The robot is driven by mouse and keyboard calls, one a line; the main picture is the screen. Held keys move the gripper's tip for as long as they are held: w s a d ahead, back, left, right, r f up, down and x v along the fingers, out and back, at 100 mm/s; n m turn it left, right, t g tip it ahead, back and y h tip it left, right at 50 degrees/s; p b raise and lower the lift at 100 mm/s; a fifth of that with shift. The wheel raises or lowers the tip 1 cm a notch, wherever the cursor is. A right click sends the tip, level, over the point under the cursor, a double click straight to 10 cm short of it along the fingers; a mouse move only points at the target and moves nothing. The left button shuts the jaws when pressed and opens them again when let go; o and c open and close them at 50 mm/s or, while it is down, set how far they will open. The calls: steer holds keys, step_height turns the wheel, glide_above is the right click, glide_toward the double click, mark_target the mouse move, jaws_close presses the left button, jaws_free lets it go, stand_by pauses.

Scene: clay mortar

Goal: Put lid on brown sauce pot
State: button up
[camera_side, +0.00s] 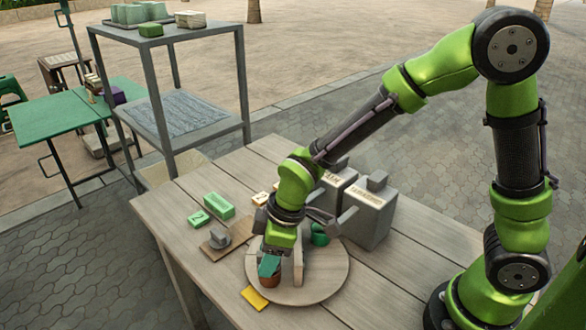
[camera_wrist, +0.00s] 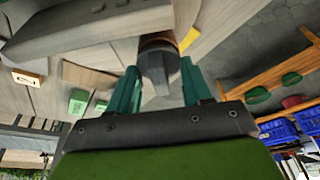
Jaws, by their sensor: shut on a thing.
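The brown sauce pot (camera_side: 272,282) stands on the round wooden board near its front-left edge; its upper part is hidden by my fingers. In the wrist view its brown side (camera_wrist: 159,39) shows beyond the fingertips. My gripper (camera_side: 270,266) points down directly over the pot. In the wrist view, my gripper (camera_wrist: 159,82) is shut on a dark grey lid (camera_wrist: 157,66), which lies between its teal fingers and in line with the pot. The lid is at or just above the pot's mouth; I cannot tell whether they touch.
The round board (camera_side: 325,283) also holds a green pot (camera_side: 320,236) and a pale upright piece (camera_side: 298,263) close to my gripper. Grey lidded boxes (camera_side: 368,212) stand behind. A grey piece (camera_side: 219,238) on a small board, green blocks (camera_side: 219,206) and a yellow card (camera_side: 254,298) lie left.

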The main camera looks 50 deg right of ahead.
steer(key=shift+f, duration=0.5)
stand_by(1.0)
steer(key=o, duration=1.5)
steer(key=shift+r, duration=0.15)
steer(key=shift+r, duration=3.4)
steer(key=shift+r, duration=2.5)
steer(key=c, duration=1.7)
